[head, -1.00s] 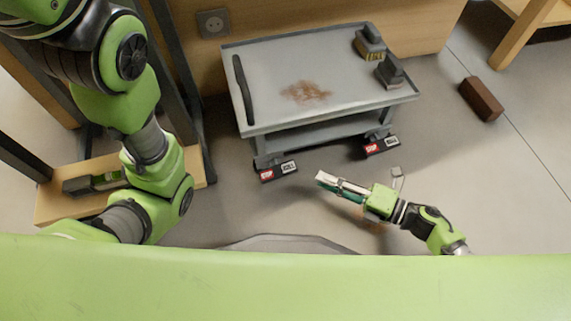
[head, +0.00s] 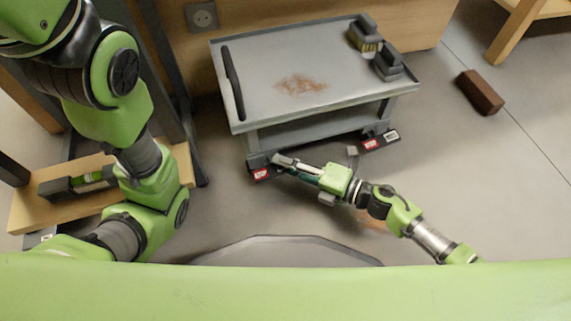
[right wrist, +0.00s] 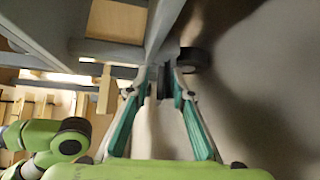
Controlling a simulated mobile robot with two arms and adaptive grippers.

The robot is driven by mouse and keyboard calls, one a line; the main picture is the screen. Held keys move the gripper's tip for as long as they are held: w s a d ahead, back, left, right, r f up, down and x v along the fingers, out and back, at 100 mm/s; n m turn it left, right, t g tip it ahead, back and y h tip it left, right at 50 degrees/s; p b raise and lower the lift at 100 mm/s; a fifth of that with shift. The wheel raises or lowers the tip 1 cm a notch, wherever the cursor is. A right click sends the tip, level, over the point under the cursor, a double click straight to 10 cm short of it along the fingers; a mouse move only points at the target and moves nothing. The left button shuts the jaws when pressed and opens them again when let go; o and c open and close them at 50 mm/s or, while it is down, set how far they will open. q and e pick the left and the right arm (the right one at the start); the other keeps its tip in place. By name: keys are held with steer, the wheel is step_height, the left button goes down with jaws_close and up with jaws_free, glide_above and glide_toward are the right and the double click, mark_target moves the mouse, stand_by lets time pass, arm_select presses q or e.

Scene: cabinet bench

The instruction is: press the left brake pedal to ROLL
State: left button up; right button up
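The grey cart (head: 325,108) stands with two brake pedals at its near side. The left brake pedal (head: 262,174) shows its red STOP part; its white-labelled part is hidden behind my right gripper. My right gripper (head: 278,160) lies over the right part of that pedal, its tips close to the cart's near left corner. I cannot tell whether it touches the pedal.
The right brake pedal (head: 380,141) has red and white labels. A small grey block (head: 352,151) is beside it. Two dark blocks stand on the cart top, beside a brown stain (head: 300,85). A brown brick (head: 480,92) lies on open floor. A wooden bench (head: 30,205) is at left.

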jaws_close()
steer(key=shift+f+m+y+b, duration=0.3)
steer(key=shift+b, duration=0.1)
steer(key=shift+f+m+y, duration=0.15)
steer(key=shift+m+y, duration=0.15)
steer(key=shift+f+m+t+y, duration=0.3)
steer(key=shift+m+t+y, duration=0.55)
steer(key=shift+m, duration=0.35)
steer(key=shift+o, duration=1.2)
jaws_free()
